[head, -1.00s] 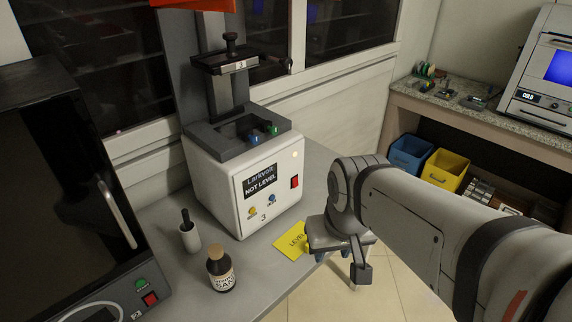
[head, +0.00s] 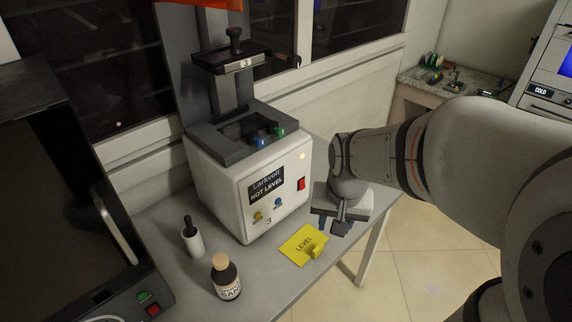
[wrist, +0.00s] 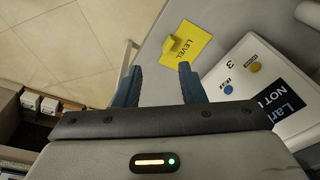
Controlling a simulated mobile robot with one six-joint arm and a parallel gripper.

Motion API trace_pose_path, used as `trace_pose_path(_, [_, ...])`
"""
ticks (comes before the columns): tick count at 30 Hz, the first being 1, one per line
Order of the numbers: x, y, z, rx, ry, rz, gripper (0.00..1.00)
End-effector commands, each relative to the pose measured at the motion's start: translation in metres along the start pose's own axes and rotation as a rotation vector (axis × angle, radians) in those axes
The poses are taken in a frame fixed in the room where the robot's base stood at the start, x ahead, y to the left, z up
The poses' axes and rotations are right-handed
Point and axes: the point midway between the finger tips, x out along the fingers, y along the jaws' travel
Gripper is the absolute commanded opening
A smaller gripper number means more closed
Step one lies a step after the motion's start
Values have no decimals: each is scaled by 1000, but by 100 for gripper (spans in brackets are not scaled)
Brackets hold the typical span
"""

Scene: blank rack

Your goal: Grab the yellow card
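The yellow card (head: 302,246), marked LEVEL, lies flat on the grey table in front of the white Larkvolt machine. It has a small raised yellow tab (head: 317,252) at its edge. It also shows in the wrist view (wrist: 190,46), ahead of the fingertips and a little right of centre. My gripper (head: 335,226) hangs above the table's edge, right of the card and apart from it. In the wrist view its two blue fingers (wrist: 158,78) are spread with nothing between them.
The Larkvolt machine (head: 256,190), reading NOT LEVEL, stands behind the card. A dark bottle (head: 226,278) and a white dropper bottle (head: 192,238) stand to the left. A black oven-like unit (head: 60,190) is at far left. The table's front edge is close to the card.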

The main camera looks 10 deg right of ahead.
Motion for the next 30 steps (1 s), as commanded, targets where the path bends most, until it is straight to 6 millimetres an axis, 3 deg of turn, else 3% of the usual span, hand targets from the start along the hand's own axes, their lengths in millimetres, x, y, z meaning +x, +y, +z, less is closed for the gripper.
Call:
trace_pose_path(6, [58,-13,-40,287,-78,38,36])
trace_pose_path(12, [106,-18,-58,483,-115,70,36])
trace_pose_path(20, [135,-19,-62,577,-128,87,36])
trace_pose_path(30, [169,-17,-52,578,-131,89,36])
